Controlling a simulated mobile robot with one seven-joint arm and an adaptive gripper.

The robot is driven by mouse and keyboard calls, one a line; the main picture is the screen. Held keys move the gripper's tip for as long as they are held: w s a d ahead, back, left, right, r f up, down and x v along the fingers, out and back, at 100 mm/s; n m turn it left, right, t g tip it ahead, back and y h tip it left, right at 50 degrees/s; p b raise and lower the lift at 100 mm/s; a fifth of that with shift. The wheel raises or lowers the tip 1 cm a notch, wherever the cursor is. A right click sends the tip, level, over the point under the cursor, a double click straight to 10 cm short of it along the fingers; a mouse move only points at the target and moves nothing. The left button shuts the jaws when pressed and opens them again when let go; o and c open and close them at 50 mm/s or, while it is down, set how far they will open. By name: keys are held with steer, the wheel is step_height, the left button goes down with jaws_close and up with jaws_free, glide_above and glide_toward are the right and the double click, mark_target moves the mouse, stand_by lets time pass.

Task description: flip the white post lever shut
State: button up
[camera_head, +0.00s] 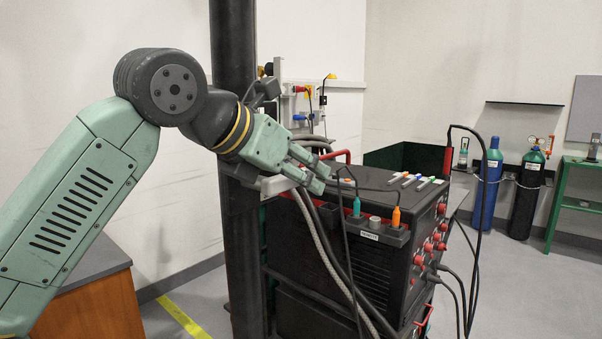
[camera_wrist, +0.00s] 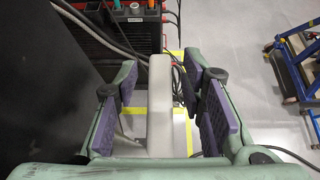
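The white post lever (camera_wrist: 160,100) shows in the wrist view as a pale upright bar in the middle of the picture. My gripper (camera_head: 318,172) is open, with its purple-padded fingers on either side of the lever in the wrist view. A gap shows between the lever and each pad, so it is not clamped. In the head view a pale piece (camera_head: 276,184) sticks out from the black post (camera_head: 236,130) just under my gripper. It looks like the lever, but my gripper partly hides it.
A black machine cabinet (camera_head: 345,262) with red knobs, cables and a tool holder stands just right of the post. A wooden-sided bench (camera_head: 95,305) is at lower left. Gas cylinders (camera_head: 486,185) stand at the back right. Open floor lies to the right.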

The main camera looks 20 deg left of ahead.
steer(key=v, duration=1.1)
steer(key=shift+s+r, duration=0.2)
steer(key=shift+s, duration=0.05)
